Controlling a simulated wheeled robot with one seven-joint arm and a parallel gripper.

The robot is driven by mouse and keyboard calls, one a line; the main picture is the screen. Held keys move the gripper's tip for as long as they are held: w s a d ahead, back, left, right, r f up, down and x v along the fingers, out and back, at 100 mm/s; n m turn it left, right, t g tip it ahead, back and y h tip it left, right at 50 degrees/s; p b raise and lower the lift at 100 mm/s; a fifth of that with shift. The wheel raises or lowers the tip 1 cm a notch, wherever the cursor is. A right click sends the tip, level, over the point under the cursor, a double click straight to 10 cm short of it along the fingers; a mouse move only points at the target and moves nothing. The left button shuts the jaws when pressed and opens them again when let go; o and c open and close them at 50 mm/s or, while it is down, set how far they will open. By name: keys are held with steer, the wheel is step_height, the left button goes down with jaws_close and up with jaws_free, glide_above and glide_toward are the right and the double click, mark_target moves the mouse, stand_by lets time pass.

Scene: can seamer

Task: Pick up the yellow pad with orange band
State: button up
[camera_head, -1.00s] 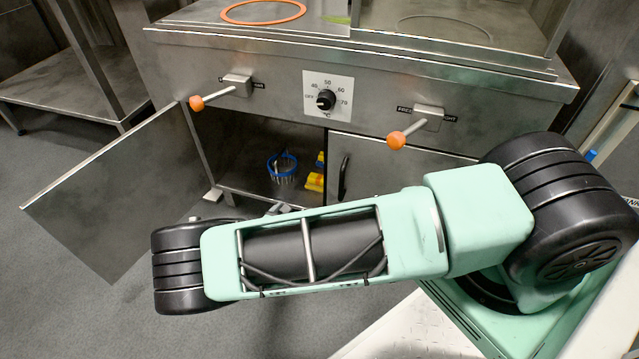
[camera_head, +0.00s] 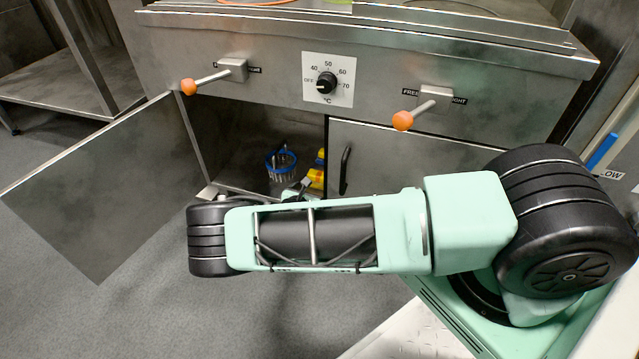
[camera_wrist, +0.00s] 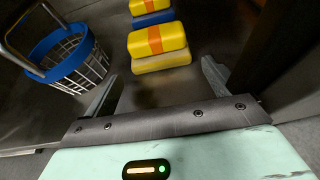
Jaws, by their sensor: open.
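The nearer yellow pad with an orange band (camera_wrist: 158,40) lies on the cabinet floor in the wrist view, with a paler tan layer at its base. A second yellow piece with an orange band (camera_wrist: 150,6) lies behind it, with blue below. In the head view the yellow pad (camera_head: 316,175) shows partly at the cabinet opening, beside the door edge. My gripper (camera_wrist: 160,82) is open and empty. Its fingers point into the cabinet, one to each side of the near pad's line and short of it. In the head view my arm hides most of the gripper.
A wire basket with a blue rim (camera_wrist: 58,52) stands left of the pads, close to my left finger; it also shows in the head view (camera_head: 281,163). The left cabinet door (camera_head: 105,185) is open; the right door (camera_head: 400,165) is shut. Orange-knobbed levers (camera_head: 402,120) stick out above.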

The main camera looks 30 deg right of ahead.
mark_target(316, 186)
steer(key=b+x, duration=0.1)
steer(key=x, duration=0.1)
steer(key=shift+w+d+f, duration=0.1)
steer(key=shift+d+f, duration=0.15)
steer(key=shift+f, duration=0.1)
steer(key=shift+w+d, duration=0.15)
steer(key=shift+d, duration=0.05)
steer(key=shift+r, duration=0.15)
steer(key=c, duration=0.8)
steer(key=shift+o, duration=0.2)
steer(key=shift+r, duration=0.1)
